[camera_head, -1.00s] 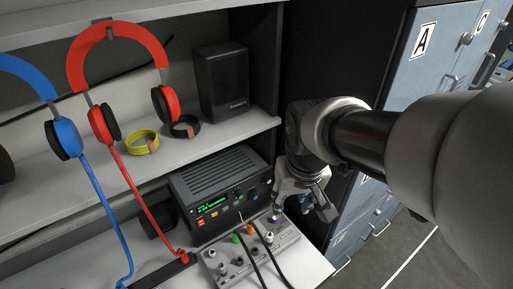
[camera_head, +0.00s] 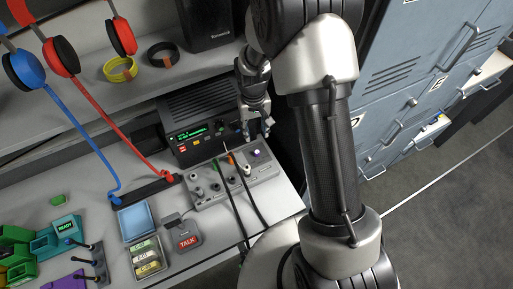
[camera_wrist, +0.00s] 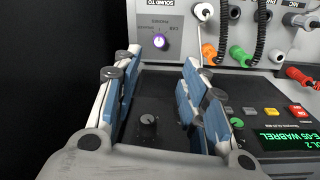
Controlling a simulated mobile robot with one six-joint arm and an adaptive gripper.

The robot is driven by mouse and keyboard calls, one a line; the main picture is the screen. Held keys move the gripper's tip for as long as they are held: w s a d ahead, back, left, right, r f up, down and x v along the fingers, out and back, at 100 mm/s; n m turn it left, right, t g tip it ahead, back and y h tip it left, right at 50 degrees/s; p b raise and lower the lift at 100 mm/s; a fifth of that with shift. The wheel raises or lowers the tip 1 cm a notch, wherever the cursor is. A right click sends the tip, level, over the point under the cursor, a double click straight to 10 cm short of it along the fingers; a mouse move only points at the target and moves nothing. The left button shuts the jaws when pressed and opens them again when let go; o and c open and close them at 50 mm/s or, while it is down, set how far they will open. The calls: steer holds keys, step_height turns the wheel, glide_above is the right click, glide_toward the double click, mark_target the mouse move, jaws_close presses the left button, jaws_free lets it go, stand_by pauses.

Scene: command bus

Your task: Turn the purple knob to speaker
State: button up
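The purple knob (camera_head: 257,154) sits at the right end of the grey switch panel (camera_head: 205,203) in the head view. In the wrist view the purple knob (camera_wrist: 160,41) is in plain sight below the "SOUND TO" label, with small print beside it. Its pointer direction is too small to tell. My gripper (camera_wrist: 158,72) is open, its two blue-padded fingers apart with nothing held between them. In the head view my gripper (camera_head: 258,130) is over the right front of the radio, behind the knob and apart from it.
The black radio (camera_head: 200,125) with a lit green display stands right behind the panel. A black radio knob (camera_wrist: 148,120) shows between my fingers. Plugs and black cables (camera_head: 232,195) lie left of the purple knob. Blue lockers (camera_head: 400,90) stand at the right.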

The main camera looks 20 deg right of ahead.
mark_target(257, 152)
steer(key=f, duration=0.4)
steer(key=f+b, duration=0.1)
steer(key=f, duration=0.4)
steer(key=f+b, duration=0.1)
steer(key=f, duration=0.3)
steer(key=shift+d+f, duration=0.25)
steer(key=shift+f, duration=0.1)
jaws_close()
